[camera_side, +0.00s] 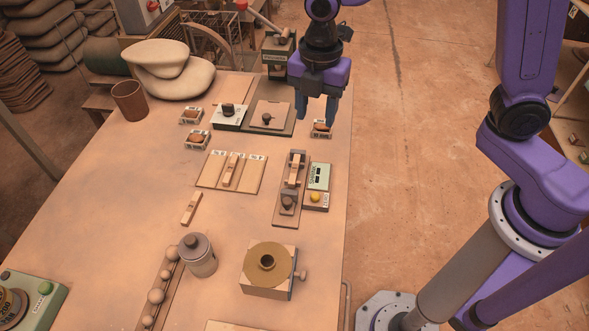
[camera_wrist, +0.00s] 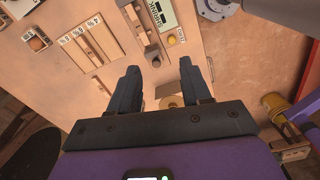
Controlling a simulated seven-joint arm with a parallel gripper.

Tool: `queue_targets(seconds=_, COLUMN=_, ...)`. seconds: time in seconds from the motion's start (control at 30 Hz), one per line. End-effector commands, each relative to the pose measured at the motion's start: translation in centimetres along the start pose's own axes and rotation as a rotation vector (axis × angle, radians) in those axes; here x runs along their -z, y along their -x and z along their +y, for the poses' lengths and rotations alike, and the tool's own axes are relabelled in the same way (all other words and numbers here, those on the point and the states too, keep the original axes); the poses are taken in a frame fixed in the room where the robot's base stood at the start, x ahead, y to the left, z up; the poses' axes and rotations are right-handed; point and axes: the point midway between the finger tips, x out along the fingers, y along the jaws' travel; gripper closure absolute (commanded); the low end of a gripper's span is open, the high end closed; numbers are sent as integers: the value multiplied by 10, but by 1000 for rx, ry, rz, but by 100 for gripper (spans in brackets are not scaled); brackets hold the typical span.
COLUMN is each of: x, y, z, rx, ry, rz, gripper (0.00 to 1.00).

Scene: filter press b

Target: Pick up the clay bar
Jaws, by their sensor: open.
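Three similar light tan bars show in the side view. One bar (camera_side: 190,208) lies alone on the table, left of centre. Another (camera_side: 229,171) lies on a pale labelled board (camera_side: 250,181). A third (camera_side: 295,170) lies in a brown gauge-like holder (camera_side: 279,217). I cannot tell which is the clay bar. My gripper (camera_side: 317,113) is open and points down above the far right of the table, beyond all three bars. In the wrist view its fingers (camera_wrist: 159,70) are apart with no object held between them. The board (camera_wrist: 75,55) shows there at upper left.
A green box with a yellow button (camera_side: 316,186) stands right of the holder. Small cards with brown lumps (camera_side: 198,139) lie near the board. A grey lidded pot (camera_side: 200,262) and a round-topped block (camera_side: 267,285) stand nearer the camera. Bare table surrounds the lone bar.

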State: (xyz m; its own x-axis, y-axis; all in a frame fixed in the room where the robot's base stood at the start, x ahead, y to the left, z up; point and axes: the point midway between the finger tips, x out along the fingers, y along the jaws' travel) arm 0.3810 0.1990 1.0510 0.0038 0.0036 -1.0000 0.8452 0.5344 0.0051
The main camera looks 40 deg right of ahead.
Motion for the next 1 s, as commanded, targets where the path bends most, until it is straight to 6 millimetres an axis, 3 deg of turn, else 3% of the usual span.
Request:
queue_targets(seconds=0.1, x=-3, y=-9, z=25, rx=5, ry=109, rz=-1, gripper=52)
queue_targets(seconds=0.3, x=-8, y=-16, z=44, rx=6, ry=210, rz=-1, gripper=52)
queue_targets(seconds=0.47, x=-8, y=-30, z=46, rx=9, ry=225, rz=0, gripper=52)
queue_targets(seconds=1.0, x=-8, y=-126, z=44, rx=9, ry=222, rz=0, gripper=52)
